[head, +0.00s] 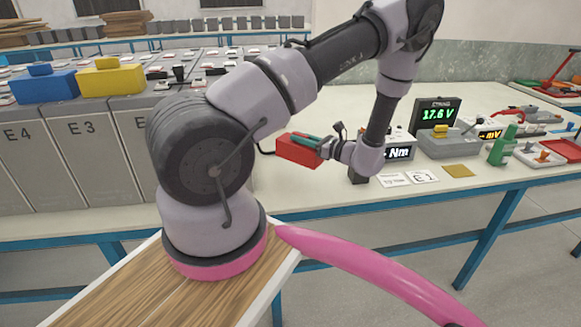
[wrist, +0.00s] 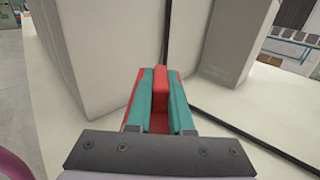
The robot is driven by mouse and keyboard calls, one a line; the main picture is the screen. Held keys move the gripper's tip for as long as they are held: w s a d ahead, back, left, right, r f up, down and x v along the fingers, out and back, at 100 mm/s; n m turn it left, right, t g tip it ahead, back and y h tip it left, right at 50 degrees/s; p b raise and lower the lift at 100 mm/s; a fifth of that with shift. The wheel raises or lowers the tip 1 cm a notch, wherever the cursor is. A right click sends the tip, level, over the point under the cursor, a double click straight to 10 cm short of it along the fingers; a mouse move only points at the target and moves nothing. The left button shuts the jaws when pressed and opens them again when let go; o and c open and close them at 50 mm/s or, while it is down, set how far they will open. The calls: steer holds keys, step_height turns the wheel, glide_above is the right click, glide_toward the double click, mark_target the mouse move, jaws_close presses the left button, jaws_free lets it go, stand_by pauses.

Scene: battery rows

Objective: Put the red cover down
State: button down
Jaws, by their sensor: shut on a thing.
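The red cover (head: 298,151) is a box-shaped piece held by my gripper (head: 318,144) above the cream bench top. In the wrist view the red cover (wrist: 160,92) has a raised rib between the two teal fingers of my gripper (wrist: 160,97), which are shut on it. In the wrist view, the cover is close to the large grey-white battery sides. Whether its underside touches anything cannot be told.
Grey batteries marked E4 (head: 22,158) and E3 (head: 85,150) stand at left, with blue (head: 45,86) and yellow (head: 112,79) covers on top. A display reading 17.6 V (head: 435,113), a green piece (head: 502,147) and cards (head: 422,177) are at right. Free bench top (head: 300,195) lies below the cover.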

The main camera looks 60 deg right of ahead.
step_height(320, 180, down, 8)
steer(key=shift+f, duration=0.1)
stand_by(0.4)
steer(key=c, duration=0.8)
jaws_free()
steer(key=shift+f, duration=0.1)
steer(key=shift+s, duration=0.25)
steer(key=s, duration=0.7)
steer(key=s+a, duration=0.1)
steer(key=s, duration=0.3)
steer(key=shift+s, duration=0.25)
